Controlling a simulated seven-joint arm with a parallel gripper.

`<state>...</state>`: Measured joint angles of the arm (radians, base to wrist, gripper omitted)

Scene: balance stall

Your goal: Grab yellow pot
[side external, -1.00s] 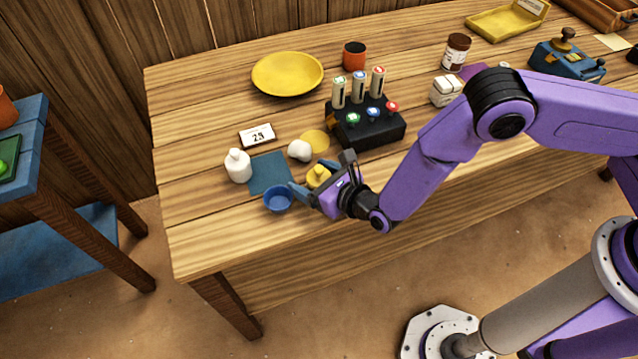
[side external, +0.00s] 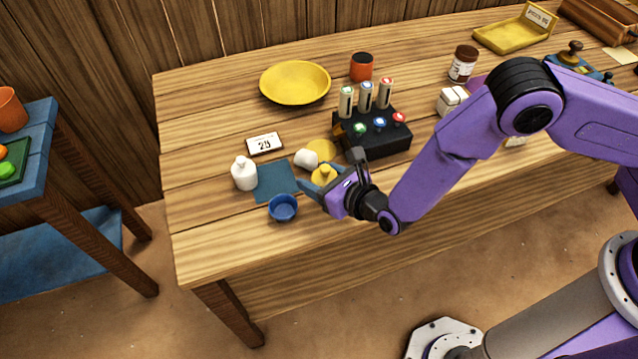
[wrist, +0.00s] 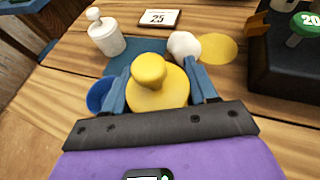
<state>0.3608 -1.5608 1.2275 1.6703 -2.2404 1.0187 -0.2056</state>
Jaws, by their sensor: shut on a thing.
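The yellow pot (side external: 324,175), with a rounded knob on top, sits between the two blue fingers of my gripper (side external: 325,181). In the wrist view the yellow pot (wrist: 160,90) fills the space between the fingertips (wrist: 160,88), with one finger on each side. My gripper is shut on it near the table's front left part. The pot's lower part is hidden by the fingers and the palm, so I cannot tell how far it is above the table.
Close by are a small white object (side external: 306,159), seemingly tilted, a blue cup (side external: 283,207), a white bottle (side external: 244,174), a dark blue mat (side external: 272,181) and a flat yellow disc (side external: 322,148). A black block with tubes (side external: 378,139) stands behind right. Bare table lies in front.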

